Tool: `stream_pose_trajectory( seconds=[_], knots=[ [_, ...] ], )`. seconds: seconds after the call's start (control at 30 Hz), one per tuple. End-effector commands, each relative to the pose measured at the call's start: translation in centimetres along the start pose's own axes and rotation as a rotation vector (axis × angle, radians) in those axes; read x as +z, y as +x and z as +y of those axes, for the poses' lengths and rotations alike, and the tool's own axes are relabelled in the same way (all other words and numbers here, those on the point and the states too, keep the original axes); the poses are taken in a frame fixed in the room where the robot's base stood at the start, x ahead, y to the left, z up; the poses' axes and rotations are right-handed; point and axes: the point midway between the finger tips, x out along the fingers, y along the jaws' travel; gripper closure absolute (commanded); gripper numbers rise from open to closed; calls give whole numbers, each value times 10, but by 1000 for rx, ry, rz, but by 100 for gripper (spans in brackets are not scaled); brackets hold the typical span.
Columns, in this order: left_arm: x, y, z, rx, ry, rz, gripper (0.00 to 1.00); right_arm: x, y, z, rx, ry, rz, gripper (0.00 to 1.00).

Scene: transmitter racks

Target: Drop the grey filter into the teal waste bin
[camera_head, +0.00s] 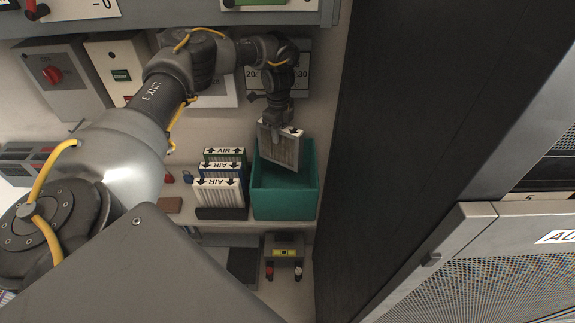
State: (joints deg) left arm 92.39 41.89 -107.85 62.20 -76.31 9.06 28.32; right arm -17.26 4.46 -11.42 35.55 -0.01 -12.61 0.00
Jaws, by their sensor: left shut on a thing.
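The grey filter (284,150), a pleated panel with a pale frame and dark arrow marks, hangs tilted over the teal waste bin (285,202). My left gripper (276,132) is shut on its top edge. The filter's lower part is over the bin's opening, near its back side. The bin is open-topped and stands on a shelf; its inside shows as plain teal. I cannot tell from this angle whether the filter's bottom edge is below the rim. My right gripper is not in view.
Several upright filters marked AIR, with green, blue and white (219,193) frames, stand in a dark holder (221,213) just left of the bin. A tall dark cabinet side (400,130) rises close on the right.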

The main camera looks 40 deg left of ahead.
Motion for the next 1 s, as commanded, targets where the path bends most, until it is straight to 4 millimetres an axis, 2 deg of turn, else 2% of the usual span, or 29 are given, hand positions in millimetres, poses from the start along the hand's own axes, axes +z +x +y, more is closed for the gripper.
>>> stream_pose_trajectory(
  seconds=[0.27, 0.43, 0.7, 1.0],
  knots=[
    [0, 6, 0, 2, -5, 0, 100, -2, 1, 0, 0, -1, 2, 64],
    [0, 21, 1, 3, -4, -1, 100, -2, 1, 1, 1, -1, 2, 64],
    [0, 56, 0, 1, -3, -1, 100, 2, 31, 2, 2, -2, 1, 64],
    [0, 60, 0, 1, -2, 1, 100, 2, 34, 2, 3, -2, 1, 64]
  ],
)
